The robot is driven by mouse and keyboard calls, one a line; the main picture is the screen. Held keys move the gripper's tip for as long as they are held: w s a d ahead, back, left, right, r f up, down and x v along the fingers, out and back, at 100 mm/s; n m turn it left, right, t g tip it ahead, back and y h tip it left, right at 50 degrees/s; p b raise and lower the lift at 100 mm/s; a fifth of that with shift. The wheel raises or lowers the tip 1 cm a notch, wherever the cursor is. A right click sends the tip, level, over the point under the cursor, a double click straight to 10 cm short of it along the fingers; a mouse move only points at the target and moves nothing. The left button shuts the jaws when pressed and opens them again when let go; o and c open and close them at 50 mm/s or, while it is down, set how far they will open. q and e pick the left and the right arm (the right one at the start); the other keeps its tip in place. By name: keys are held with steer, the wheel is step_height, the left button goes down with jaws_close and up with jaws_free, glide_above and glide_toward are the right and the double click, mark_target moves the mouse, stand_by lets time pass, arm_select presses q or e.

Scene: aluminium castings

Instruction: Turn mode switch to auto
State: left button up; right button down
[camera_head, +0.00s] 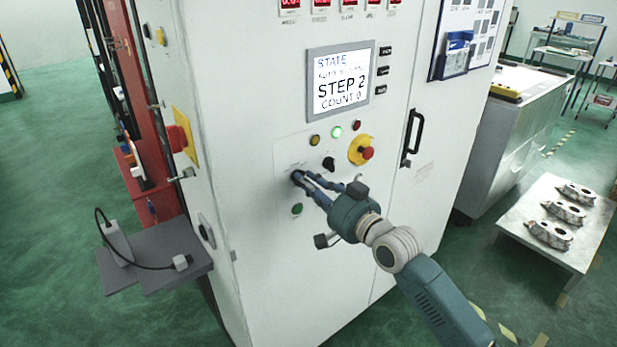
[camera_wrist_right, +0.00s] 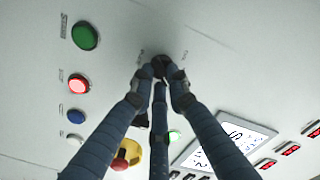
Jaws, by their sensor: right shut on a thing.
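The mode switch appears to be the small black knob (camera_wrist_right: 161,63) on the white cabinet front, with small labels on both sides that I cannot read. My right gripper (camera_head: 299,179) reaches up from the lower right to the panel. In the wrist view its fingers (camera_wrist_right: 161,74) are shut around this knob and hide most of it. The knob's exact turn position cannot be told. A second black knob (camera_head: 329,164) sits apart, up and to the right of the gripper. My left gripper is not in view.
A red emergency stop (camera_head: 367,153) on yellow is right of the gripper. A green button (camera_head: 297,208) is just below it. The screen (camera_head: 340,78) above reads STEP 2, COUNT 0. A grey shelf (camera_head: 165,264) juts out at left; a table (camera_head: 560,255) with castings stands right.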

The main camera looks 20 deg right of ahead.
steer(key=shift+m, duration=0.6)
steer(key=shift+p, duration=0.3)
steer(key=c, duration=1.7)
jaws_free()
steer(key=v, duration=1.2)
